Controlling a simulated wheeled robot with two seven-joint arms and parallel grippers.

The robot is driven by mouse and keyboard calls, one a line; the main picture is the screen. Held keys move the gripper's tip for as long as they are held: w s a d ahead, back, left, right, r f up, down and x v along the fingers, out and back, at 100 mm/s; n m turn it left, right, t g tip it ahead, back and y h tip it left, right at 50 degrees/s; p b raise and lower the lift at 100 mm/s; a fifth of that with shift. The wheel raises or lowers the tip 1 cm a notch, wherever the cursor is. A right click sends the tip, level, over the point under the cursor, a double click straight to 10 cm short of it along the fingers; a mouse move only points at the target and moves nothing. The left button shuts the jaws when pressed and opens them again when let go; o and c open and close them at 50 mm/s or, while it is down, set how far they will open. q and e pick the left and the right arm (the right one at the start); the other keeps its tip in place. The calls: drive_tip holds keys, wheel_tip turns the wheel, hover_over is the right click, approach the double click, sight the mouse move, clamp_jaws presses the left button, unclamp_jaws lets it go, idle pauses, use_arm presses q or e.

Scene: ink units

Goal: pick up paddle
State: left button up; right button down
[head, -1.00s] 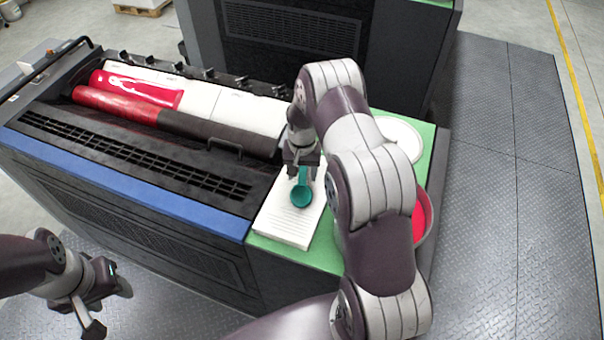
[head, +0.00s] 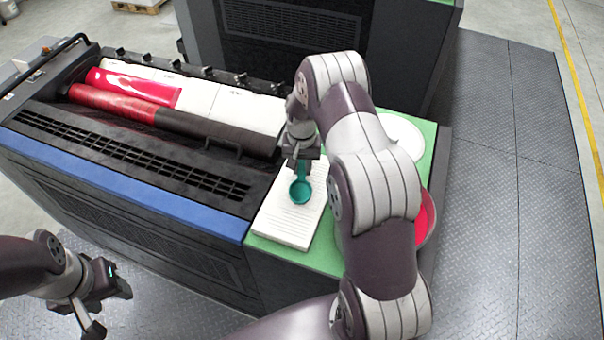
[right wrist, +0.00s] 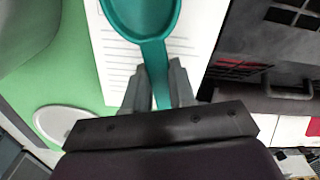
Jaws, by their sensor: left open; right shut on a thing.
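The teal paddle (head: 301,191) has a round, dished head and a narrow handle. It is over the white ribbed pad (head: 282,226) on the green top; I cannot tell whether it touches the pad. My right gripper (head: 302,166) is shut on the paddle's handle. In the right wrist view the paddle's head (right wrist: 142,14) points away from my right gripper (right wrist: 160,88), with the handle between the fingers. My left gripper (head: 108,308) is open and empty at the lower left, over the floor plates, away from the paddle.
The ink unit (head: 110,165) with red and dark rollers is left of the pad. A white round lid or plate (head: 402,136) lies on the green top (head: 436,128). A red-filled bucket (head: 427,218) is partly hidden by my right arm. Metal flooring at right is clear.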

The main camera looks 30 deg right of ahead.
drive_tip(key=shift+w+d+r+b, duration=0.1)
drive_tip(key=shift+d+r+b, duration=0.05)
drive_tip(key=shift+r+b, duration=0.45)
use_arm(q)
wheel_tip(320, 180, down, 5)
drive_tip(key=b, duration=0.3)
wheel_tip(320, 180, up, 7)
drive_tip(key=p, duration=0.7)
drive_tip(key=shift+s+r, duration=0.2)
drive_tip(key=shift+s, duration=0.05)
use_arm(e)
drive_tip(key=w+d+r, duration=0.4)
drive_tip(key=d+r, duration=0.3)
drive_tip(key=d, duration=0.3)
drive_tip(key=shift+w+r, duration=0.25)
drive_tip(key=shift+r, duration=0.1)
use_arm(q)
drive_tip(key=shift+w, duration=0.1)
use_arm(e)
drive_tip(key=shift+w+f, duration=0.1)
drive_tip(key=shift+f, duration=0.05)
